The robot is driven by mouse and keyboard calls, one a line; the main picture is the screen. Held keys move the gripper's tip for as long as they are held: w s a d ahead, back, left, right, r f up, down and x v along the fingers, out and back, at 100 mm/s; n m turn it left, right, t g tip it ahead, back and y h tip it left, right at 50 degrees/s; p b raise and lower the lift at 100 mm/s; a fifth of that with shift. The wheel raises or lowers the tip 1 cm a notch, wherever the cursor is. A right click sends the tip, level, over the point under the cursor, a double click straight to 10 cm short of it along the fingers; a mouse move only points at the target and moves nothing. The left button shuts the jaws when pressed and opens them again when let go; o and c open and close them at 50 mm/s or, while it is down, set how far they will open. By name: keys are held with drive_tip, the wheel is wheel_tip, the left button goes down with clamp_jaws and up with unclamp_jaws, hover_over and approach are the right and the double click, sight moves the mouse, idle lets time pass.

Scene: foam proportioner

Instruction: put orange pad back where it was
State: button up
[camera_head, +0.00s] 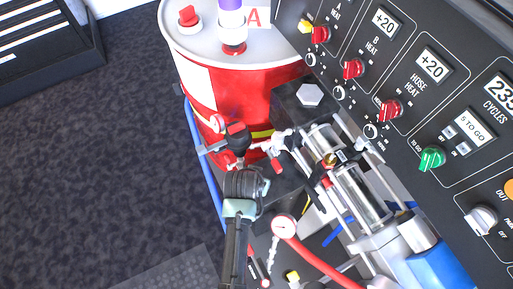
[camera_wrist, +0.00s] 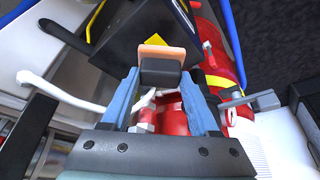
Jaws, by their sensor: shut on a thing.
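The orange pad (camera_wrist: 162,52) shows in the wrist view as a small orange-tan piece just beyond my fingertips, with a dark block on its near side. My gripper (camera_wrist: 161,76) is shut, with this dark block between its two blue-grey fingers. In the head view my dark wrist (camera_head: 243,184) is over the pump hardware, in front of the red drum (camera_head: 238,95). The fingertips and the pad cannot be made out clearly there. I cannot tell whether the pad touches anything behind it.
A black control panel (camera_head: 400,75) with red knobs (camera_head: 353,68) stands at the right. Clear cylinders (camera_head: 362,195), a gauge (camera_head: 285,227) and a red hose (camera_head: 325,265) crowd the area right of my wrist. A white lever (camera_wrist: 72,93) is close at left in the wrist view. Open carpet lies left.

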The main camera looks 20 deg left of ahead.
wheel_tip(320, 180, down, 3)
drive_tip(key=shift+r, duration=0.15)
drive_tip(key=shift+w+f, duration=0.2)
drive_tip(key=shift+f, duration=0.3)
drive_tip(key=shift+f, duration=0.15)
drive_tip(key=o, duration=1.3)
drive_tip(key=p+v, duration=0.1)
drive_tip(key=v, duration=1.1)
drive_tip(key=shift+p, duration=0.35)
